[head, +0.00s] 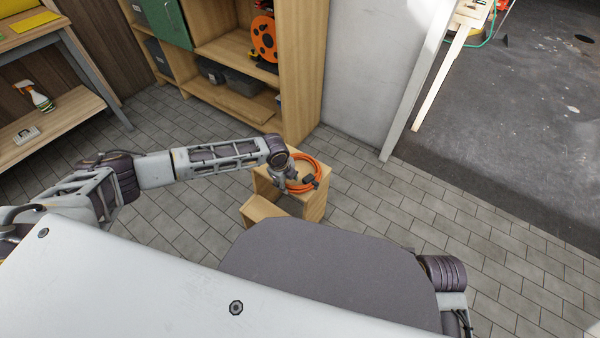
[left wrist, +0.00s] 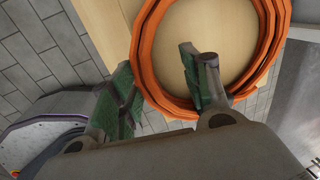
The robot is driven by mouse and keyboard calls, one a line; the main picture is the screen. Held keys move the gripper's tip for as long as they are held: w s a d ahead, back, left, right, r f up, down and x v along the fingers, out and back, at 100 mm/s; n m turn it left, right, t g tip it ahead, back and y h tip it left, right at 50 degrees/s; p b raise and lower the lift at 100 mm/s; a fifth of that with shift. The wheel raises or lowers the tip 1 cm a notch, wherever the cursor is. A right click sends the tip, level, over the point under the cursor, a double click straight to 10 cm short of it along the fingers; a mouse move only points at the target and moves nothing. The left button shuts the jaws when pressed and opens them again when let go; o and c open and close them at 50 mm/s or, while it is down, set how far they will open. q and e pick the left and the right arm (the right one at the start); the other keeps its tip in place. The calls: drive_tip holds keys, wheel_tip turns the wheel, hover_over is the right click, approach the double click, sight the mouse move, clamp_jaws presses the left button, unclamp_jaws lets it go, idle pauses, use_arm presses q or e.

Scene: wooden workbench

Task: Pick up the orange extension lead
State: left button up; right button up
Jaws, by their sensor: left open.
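The orange extension lead (head: 322,166) lies coiled in a ring on top of a small wooden step stool (head: 314,206). A dark end piece shows at the coil's near side in the head view. My left gripper (head: 287,178) is at the coil's left, near side, pointing down. In the left wrist view the lead (left wrist: 146,40) fills the upper middle, and my left gripper (left wrist: 157,60) is open. One finger overlaps the inside of the ring and the other is outside it. The coil's strands show between the fingers; I cannot tell whether they touch. My right gripper is not in view.
A wooden shelf unit (head: 312,70) stands behind the stool, with an orange cable reel (head: 263,38) on it. A wooden shelf with a spray bottle (head: 41,101) is at the left. Tiled floor right of the stool is clear.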

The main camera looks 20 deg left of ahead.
use_arm(q)
drive_tip(key=shift+w+f, duration=0.1)
drive_tip(key=shift+f, duration=0.3)
drive_tip(key=shift+c, duration=0.5)
clamp_jaws()
